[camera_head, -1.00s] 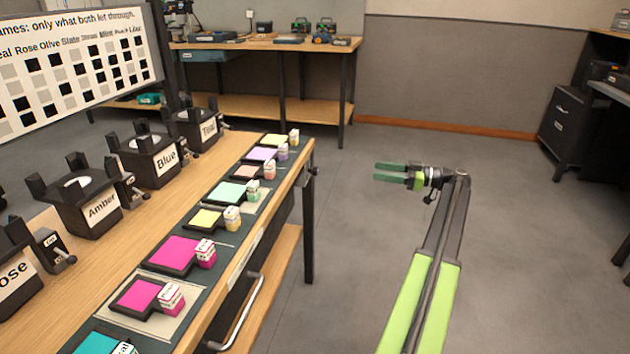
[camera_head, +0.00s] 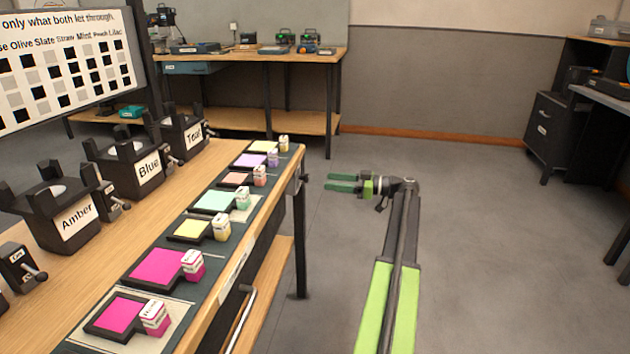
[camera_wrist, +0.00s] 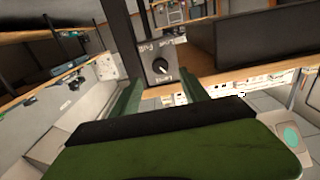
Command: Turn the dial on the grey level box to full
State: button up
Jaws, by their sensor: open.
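A dark grey box (camera_wrist: 147,47) with a round black dial (camera_wrist: 160,66) shows in the wrist view, beyond my fingers. A light pointer mark is on the dial, and small pale markings around it are too small to read. My gripper (camera_head: 330,182) is open and empty, held over the grey floor to the right of the bench. In the wrist view its two green fingers (camera_wrist: 160,78) point toward the dial box, apart from each other, with no visible contact.
The long wooden bench (camera_head: 215,160) at left carries lamp holders labelled Amber (camera_head: 72,218), Blue (camera_head: 148,172) and Teal (camera_head: 192,134), lever boxes (camera_head: 22,268) and coloured gel pads (camera_head: 155,265). A back workbench (camera_head: 250,62) and dark cabinet (camera_head: 545,125) stand farther off. The middle floor is clear.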

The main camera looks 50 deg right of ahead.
aim_at(304, 178)
jog(key=x, duration=0.7)
grip_shut()
